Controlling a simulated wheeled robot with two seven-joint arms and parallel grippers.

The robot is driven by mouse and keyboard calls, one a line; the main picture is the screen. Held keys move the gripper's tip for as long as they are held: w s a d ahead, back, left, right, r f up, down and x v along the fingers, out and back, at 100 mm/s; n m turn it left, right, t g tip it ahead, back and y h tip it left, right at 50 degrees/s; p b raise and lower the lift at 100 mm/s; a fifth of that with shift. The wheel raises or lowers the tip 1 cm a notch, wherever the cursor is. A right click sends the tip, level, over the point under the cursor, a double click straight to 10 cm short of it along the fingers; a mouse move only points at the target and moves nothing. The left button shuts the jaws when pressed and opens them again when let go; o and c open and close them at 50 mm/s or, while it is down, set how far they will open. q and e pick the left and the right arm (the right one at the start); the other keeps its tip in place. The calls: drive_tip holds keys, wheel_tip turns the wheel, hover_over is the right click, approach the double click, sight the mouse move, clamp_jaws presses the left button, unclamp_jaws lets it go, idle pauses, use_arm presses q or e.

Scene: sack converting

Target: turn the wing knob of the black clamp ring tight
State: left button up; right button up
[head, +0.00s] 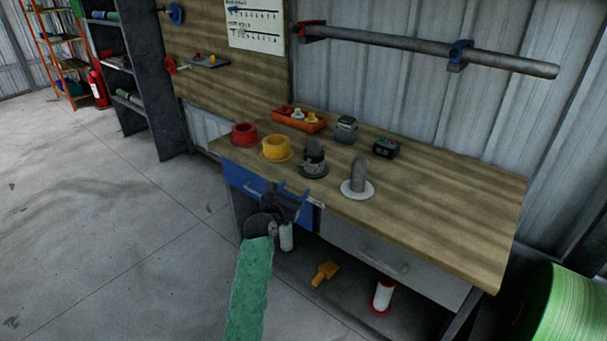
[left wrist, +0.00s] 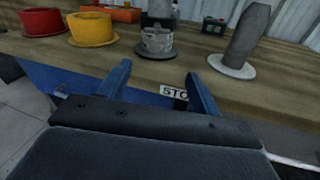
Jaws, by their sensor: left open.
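The black clamp ring (head: 313,168) appears to be the dark piece on a round base near the bench's front edge, right of the yellow flanged ring. In the left wrist view it shows as a grey-black piece (left wrist: 158,42) straight ahead, beyond the fingertips. My left gripper (head: 293,190) is open and empty, in front of the bench edge and apart from the clamp. Its two blue fingers (left wrist: 158,74) point towards the clamp in the left wrist view. My right gripper is not in view.
On the wooden bench (head: 440,207) stand a red ring (head: 244,134), a yellow ring (head: 275,148), a grey post on a white disc (head: 357,180), an orange tray (head: 299,122) and a small dark box (head: 386,148). The bench's right side is clear. A blue drawer (head: 243,183) lies below the front edge.

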sight(305, 166)
use_arm(q)
drive_tip(key=shift+n+t, duration=0.4)
drive_tip(key=shift+n, duration=0.5)
drive_tip(key=shift+a+r+p+x, duration=0.1)
drive_tip(key=shift+r+x, duration=0.25)
drive_tip(key=shift+x, duration=1.2)
drive_tip(key=shift+a+r+p+x, duration=0.1)
drive_tip(key=shift+r+x, duration=0.2)
drive_tip(key=shift+x, duration=1.25)
drive_tip(key=shift+a+r+p+x, duration=0.1)
drive_tip(key=shift+r+x, duration=0.25)
drive_tip(key=shift+x, duration=1.25)
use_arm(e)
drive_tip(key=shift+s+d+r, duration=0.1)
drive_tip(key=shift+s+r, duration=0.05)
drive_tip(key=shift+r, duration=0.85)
use_arm(q)
drive_tip(key=shift+w, duration=0.1)
